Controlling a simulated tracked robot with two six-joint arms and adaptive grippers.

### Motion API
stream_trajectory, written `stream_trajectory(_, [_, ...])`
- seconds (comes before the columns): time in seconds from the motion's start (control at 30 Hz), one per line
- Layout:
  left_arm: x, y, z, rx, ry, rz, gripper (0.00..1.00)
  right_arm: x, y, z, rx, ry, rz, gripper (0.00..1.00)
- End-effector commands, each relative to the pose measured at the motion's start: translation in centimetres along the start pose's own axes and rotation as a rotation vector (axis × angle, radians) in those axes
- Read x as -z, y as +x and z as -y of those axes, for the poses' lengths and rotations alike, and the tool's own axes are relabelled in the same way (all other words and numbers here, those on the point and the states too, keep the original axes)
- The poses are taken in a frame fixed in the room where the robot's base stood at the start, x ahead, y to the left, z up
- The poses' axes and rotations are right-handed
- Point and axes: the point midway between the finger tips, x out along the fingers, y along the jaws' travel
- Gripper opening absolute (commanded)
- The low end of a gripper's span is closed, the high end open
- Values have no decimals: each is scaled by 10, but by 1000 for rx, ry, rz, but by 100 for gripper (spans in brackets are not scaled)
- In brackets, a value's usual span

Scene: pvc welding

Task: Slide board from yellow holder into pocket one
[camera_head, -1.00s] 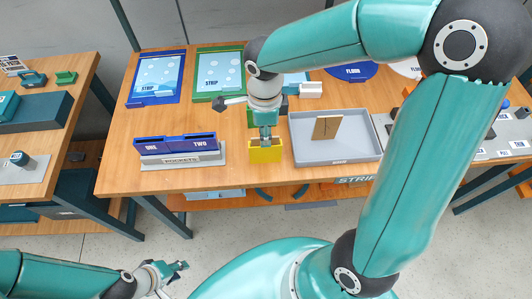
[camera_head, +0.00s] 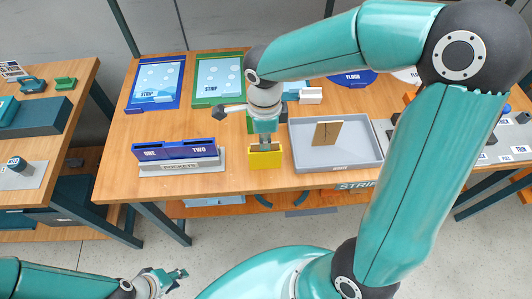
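The yellow holder (camera_head: 265,157) stands near the front edge of the table. My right gripper (camera_head: 265,143) points down at the top of the holder. Its fingertips are at the holder's opening, and I cannot tell whether they are open or shut. No board shows clearly in the holder; the gripper covers the opening. Pocket one (camera_head: 151,151) is the left part of a blue double pocket on a grey base, left of the holder. Pocket two (camera_head: 199,149) is beside it on the right. My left gripper (camera_head: 178,275) is open and empty, low at the bottom left, away from the table.
A grey tray (camera_head: 370,155) with a brown board (camera_head: 326,133) stands right of the holder. Blue (camera_head: 153,83) and green (camera_head: 219,75) STRIP panels lie at the back. Bare table lies between the pockets and the holder.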

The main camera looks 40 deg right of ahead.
Motion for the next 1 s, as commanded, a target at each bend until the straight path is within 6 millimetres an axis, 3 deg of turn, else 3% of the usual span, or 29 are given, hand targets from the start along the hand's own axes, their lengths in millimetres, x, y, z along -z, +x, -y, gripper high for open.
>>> stream_trajectory(1.0, [0, -5, -2, 0, 0, 0, 31, 1, -12, 0, 0, 1, 0, 0])
